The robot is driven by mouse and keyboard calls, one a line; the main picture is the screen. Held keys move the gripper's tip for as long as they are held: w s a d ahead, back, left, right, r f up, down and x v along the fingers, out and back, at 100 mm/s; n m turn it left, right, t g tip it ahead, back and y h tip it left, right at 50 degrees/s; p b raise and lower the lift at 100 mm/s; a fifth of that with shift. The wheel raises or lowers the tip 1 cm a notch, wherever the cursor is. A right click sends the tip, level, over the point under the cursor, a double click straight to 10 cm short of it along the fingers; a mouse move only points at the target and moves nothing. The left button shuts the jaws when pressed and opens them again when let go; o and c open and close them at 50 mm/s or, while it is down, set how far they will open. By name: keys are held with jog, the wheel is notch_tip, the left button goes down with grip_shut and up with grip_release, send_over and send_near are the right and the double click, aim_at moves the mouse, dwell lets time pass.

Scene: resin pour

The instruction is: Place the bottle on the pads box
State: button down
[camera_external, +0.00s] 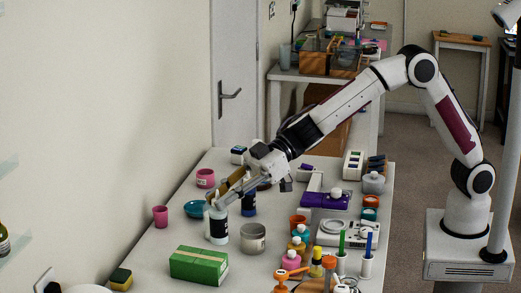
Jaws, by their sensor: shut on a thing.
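My gripper (215,203) reaches down from the right and is shut on the top of this bottle. I cannot tell whether its base touches the table or hangs just above it. A green box (199,265), which looks like the pads box, lies at the front left, below the bottle in the picture and apart from it. Its top is bare.
A grey tin (253,238) stands close to the right of the bottle. A dark blue bottle (249,206) is just behind. A teal dish (195,209) and pink cups (160,216) are at the left. Several small bottles crowd the front right. A sponge (121,279) lies at the front left.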

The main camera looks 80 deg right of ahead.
jog(key=w+r, duration=0.5)
jog(key=shift+w+d+m+t+h, duration=0.3)
jog(key=shift+w+d+m, duration=0.1)
jog(key=shift+d, duration=0.05)
jog(key=shift+f, duration=0.1)
dwell(0.4)
jog(key=shift+f, duration=2.9)
jog(key=shift+f, duration=2.1)
